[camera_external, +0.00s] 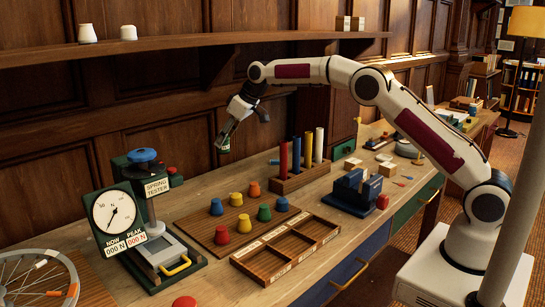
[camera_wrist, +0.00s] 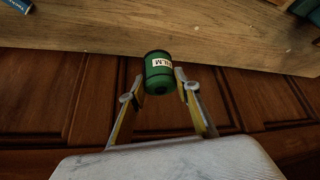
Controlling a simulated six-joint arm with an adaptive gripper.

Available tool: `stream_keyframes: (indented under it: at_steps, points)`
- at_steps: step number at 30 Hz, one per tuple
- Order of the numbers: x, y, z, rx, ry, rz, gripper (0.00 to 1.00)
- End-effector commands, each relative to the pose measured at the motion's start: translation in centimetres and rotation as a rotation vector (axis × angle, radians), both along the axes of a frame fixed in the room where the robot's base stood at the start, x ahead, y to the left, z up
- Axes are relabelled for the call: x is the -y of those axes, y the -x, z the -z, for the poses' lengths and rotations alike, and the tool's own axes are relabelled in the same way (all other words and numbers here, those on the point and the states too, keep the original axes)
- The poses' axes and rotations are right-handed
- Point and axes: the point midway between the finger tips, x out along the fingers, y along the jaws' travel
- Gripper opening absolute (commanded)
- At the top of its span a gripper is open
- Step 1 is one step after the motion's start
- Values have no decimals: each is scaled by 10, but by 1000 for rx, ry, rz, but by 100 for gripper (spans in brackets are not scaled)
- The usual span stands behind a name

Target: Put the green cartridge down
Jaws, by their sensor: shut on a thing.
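The green cartridge (camera_wrist: 159,72) is a small cylinder with a pale label reading "FILM", seen in the wrist view. My gripper (camera_wrist: 160,80) is shut on it, one finger on each side. In the external view the cartridge (camera_external: 223,143) hangs below my gripper (camera_external: 229,128), high above the back of the workbench (camera_external: 205,197). It is clear of the bench and close to the wood-panelled wall.
A spring tester (camera_external: 140,215) stands at the left. A peg board (camera_external: 225,232) with several coloured knobs, an empty compartment tray (camera_external: 285,252), and a rack of coloured rods (camera_external: 300,172) stand on the bench. A shelf (camera_external: 180,43) runs along the wall above. Bare wood shows behind the peg board.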

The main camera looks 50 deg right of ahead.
Motion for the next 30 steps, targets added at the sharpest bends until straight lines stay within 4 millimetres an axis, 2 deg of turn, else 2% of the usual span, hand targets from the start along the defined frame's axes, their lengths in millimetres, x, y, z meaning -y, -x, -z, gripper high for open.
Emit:
stream_keyframes:
  at_steps: [1, 3, 6, 9, 13, 30]
  points:
    - [14, 2, 0, -3, 2, 30, 10]
    - [30, 3, 1, -5, 4, 71, 10]
    - [48, 7, 6, -8, 5, 127, 10]
    - [58, 10, 13, -13, 3, 173, 10]
    - [64, 12, 24, -17, -5, 221, 10]
    - [64, 8, 24, -6, -28, 259, 10]
